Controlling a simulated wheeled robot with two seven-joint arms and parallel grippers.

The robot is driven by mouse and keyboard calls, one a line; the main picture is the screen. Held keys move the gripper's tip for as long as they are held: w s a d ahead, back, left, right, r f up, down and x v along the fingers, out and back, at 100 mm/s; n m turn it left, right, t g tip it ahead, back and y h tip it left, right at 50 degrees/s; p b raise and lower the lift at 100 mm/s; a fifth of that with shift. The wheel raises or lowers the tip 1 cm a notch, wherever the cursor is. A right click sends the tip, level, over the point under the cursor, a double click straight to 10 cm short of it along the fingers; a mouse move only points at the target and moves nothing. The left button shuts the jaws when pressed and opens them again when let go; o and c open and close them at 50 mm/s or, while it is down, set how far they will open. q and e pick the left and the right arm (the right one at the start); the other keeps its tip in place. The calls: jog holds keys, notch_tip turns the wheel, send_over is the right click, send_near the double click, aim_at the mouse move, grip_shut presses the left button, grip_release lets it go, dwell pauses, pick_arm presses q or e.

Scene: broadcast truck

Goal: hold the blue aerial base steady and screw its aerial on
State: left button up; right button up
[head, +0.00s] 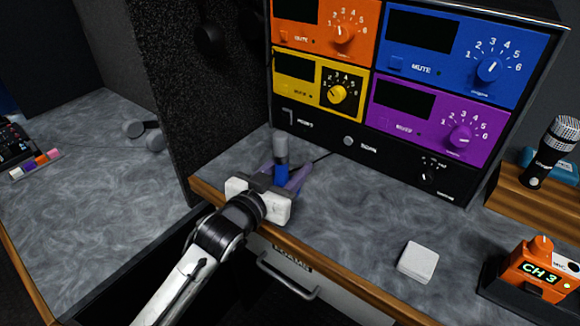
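The blue aerial base (281,175) stands upright on the desk below the radio rack. A short grey cylinder (280,149) stands upright directly above it; I cannot tell whether this is the aerial or how it is joined. My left gripper (284,176) reaches in from the lower left, its purple fingers one on each side of the blue base. The fingers lie close to the base, but whether they touch it is hard to see. The foot of the base is hidden by the gripper. My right gripper is not in view.
The rack with orange, blue, yellow and purple panels (420,88) rises just behind. A microphone (556,150) stands on a wooden block (540,196). Desk between is clear.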

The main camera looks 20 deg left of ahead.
aim_at(278, 180)
pick_arm(q)
jog(key=shift+f, duration=0.15)
jog(key=shift+s+a, duration=0.1)
jog(key=shift+s, duration=0.2)
jog(key=v, duration=0.8)
jog(key=shift+s, duration=0.4)
jog(key=shift+s+a+r, duration=0.15)
jog(key=shift+s+r, duration=0.15)
jog(key=shift+s, duration=0.15)
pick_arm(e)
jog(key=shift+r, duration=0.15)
